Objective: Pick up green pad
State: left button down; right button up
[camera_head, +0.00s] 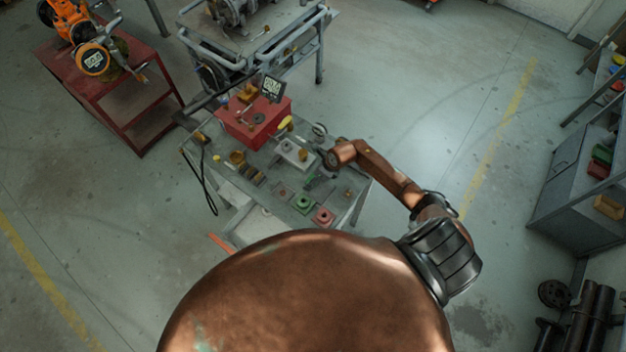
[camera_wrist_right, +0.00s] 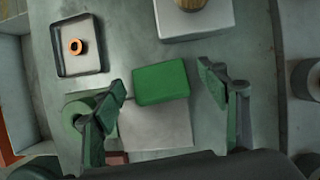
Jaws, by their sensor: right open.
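The green pad (camera_wrist_right: 161,82) is a small, soft-edged green block in the right wrist view. It lies at the far edge of a pale square plate (camera_wrist_right: 158,126) on the grey top. My right gripper (camera_wrist_right: 165,84) is open, one finger to the left of the pad and one to the right. There are gaps on both sides, and I see no contact. In the head view my right gripper (camera_head: 316,180) reaches down over the cart, and I cannot pick out the pad there. My left gripper does not show.
The cart top (camera_wrist_right: 240,60) also holds a dark tray with an orange ring (camera_wrist_right: 77,46), a white block (camera_wrist_right: 178,22) and a green round part (camera_wrist_right: 79,109) beside the left finger. A red box (camera_head: 255,122) stands at the cart's far side. Open floor lies to the right.

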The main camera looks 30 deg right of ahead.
jog(key=c, duration=1)
